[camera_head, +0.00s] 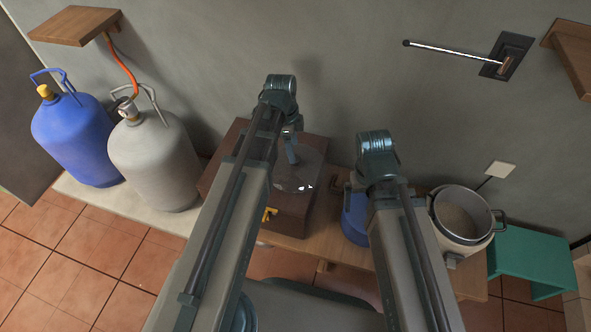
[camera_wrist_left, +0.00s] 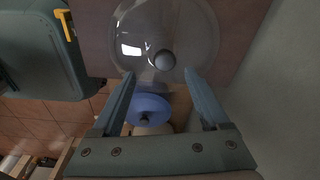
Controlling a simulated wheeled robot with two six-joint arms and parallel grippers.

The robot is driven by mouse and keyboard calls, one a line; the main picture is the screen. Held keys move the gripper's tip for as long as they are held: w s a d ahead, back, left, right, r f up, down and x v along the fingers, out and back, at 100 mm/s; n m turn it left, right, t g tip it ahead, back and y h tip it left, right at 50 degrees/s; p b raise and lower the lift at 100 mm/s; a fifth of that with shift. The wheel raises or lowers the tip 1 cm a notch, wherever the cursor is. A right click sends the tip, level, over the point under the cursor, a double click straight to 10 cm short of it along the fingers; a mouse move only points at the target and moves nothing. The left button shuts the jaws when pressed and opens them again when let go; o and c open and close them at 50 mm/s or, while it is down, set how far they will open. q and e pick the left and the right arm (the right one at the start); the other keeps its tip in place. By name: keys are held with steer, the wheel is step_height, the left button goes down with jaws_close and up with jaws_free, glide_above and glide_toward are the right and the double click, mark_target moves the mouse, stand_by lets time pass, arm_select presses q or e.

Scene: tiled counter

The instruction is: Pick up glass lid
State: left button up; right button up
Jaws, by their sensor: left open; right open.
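The glass lid (camera_head: 303,174) is a clear round dome lying on top of a brown wooden box (camera_head: 235,190) in the head view. In the left wrist view the lid (camera_wrist_left: 150,22) fills the upper middle, with its round grey knob (camera_wrist_left: 165,60) showing. My left gripper (camera_head: 290,150) is over the lid, partly hidden by its own arm. In the left wrist view its open fingers (camera_wrist_left: 160,74) point at the lid, one on each side of the knob in the picture, with nothing held between them. My right arm stands to the right; its gripper is hidden behind it.
A blue gas cylinder (camera_head: 73,138) and a grey one (camera_head: 155,160) stand left of the box. A blue object (camera_head: 355,222) and a steel pot (camera_head: 462,213) are on the right, near a green stool (camera_head: 530,255). The wall is close behind the box.

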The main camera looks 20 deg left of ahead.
arm_select(q)
steer(key=f+b, duration=0.5)
steer(key=shift+w+d+f, duration=0.15)
steer(key=shift+w+d, duration=0.05)
steer(key=shift+w, duration=0.2)
jaws_close()
stand_by(0.4)
